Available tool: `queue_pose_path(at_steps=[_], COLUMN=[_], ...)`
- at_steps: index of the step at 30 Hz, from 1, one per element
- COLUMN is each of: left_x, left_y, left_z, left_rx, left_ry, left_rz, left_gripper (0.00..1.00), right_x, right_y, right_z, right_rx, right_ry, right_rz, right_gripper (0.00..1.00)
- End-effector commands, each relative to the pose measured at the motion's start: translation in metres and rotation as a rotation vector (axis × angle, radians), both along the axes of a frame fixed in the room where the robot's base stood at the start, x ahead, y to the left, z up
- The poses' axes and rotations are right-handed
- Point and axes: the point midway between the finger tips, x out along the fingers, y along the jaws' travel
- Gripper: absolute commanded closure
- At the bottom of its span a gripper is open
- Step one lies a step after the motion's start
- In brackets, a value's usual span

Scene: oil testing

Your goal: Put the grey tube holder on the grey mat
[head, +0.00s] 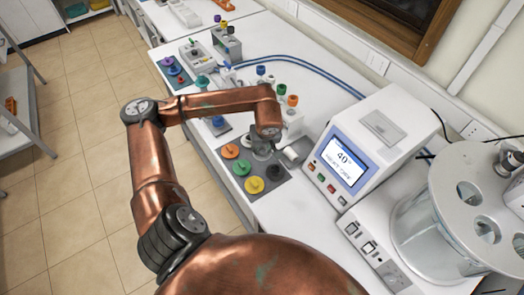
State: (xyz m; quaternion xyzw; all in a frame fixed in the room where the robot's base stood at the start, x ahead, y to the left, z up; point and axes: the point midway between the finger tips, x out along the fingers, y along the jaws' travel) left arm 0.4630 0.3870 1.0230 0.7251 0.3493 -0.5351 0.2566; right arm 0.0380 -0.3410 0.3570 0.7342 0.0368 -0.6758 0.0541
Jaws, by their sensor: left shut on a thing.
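My left gripper (267,150) points down over the white bench at the grey mat's far edge, at the end of my copper arm. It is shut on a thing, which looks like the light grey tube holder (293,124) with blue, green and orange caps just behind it. The arm and gripper hide the exact contact. Whether the holder touches the bench cannot be told. My right gripper is out of view.
A white heating unit with a blue screen (345,160) stands close at the right, beside a clear round vessel (440,230). Another grey tube rack (228,46) and a white holder (196,54) stand at the back.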

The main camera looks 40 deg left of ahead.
Motion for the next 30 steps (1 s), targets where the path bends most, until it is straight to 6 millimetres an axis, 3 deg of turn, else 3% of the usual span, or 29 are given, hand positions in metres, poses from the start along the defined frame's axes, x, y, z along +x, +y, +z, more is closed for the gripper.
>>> queue_pose_path(at_steps=[6,11,19,30], left_x=[0.016,0.02,0.023,0.023], left_y=[0.014,0.018,0.021,0.021], left_z=[-0.025,-0.032,-0.065,-0.071], left_rx=[-0.002,-0.002,-0.002,0.0], left_ry=[-0.001,0.0,0.0,-0.001], left_rz=[0.002,0.001,0.001,0.0], left_gripper=[0.97,0.97,0.97,0.97], right_x=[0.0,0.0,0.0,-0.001], right_y=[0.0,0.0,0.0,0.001], right_z=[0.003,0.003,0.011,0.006], right_rx=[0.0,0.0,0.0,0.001], right_ry=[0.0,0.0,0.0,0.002], right_rz=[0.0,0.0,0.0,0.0], right_gripper=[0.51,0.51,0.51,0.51])
